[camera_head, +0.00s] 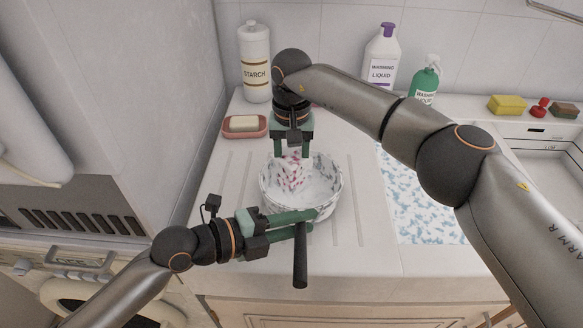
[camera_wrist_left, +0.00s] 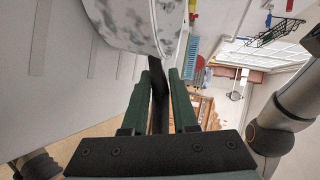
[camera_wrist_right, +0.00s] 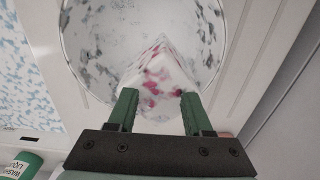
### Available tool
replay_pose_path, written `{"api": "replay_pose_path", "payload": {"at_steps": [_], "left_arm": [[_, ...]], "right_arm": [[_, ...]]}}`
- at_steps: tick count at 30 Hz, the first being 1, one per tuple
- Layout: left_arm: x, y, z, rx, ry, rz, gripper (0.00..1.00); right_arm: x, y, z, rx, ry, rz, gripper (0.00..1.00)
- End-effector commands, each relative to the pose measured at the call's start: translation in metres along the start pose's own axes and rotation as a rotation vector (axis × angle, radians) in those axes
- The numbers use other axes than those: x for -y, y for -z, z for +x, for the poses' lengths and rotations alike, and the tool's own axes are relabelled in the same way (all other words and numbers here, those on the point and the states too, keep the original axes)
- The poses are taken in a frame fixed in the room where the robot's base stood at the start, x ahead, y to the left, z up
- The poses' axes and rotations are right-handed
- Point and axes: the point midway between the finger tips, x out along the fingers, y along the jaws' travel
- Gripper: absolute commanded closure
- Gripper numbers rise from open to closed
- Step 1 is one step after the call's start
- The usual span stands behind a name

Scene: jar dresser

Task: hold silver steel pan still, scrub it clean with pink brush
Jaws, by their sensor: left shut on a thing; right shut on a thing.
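The pan (camera_head: 327,181) stands on the ribbed white counter, covered in white and grey patches like suds or dirt, with its black handle (camera_head: 300,262) toward the front. My left gripper (camera_head: 309,217) is shut on the handle close to the pan; the left wrist view also shows the handle (camera_wrist_left: 158,100) between the fingers. My right gripper (camera_head: 292,150) points down over the pan and is shut on the brush (camera_head: 291,174), a white block with pink patches. In the right wrist view the brush (camera_wrist_right: 160,75) reaches into the pan (camera_wrist_right: 92,30). Its lower end's contact is unclear.
A soap dish (camera_head: 246,133) with a bar and a starch bottle (camera_head: 255,65) stand at the back left. A washing liquid bottle (camera_head: 381,55) and a green bottle (camera_head: 424,82) stand behind my right arm. A blue-white patterned mat (camera_head: 425,215) lies right of the pan.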

Motion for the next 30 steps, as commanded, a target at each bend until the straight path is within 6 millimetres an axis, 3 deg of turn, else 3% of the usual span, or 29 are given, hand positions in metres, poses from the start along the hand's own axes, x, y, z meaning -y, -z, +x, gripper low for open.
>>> {"api": "replay_pose_path", "payload": {"at_steps": [17, 30], "left_arm": [[0.002, 0.000, 0.000, 0.001, 0.006, 0.002, 1.00], [0.002, 0.000, 0.000, 0.000, 0.005, 0.001, 1.00]], "right_arm": [[-0.003, 0.011, 0.003, -0.001, -0.003, 0.003, 0.94], [-0.001, 0.011, -0.043, -0.003, -0.001, 0.001, 0.94]]}}
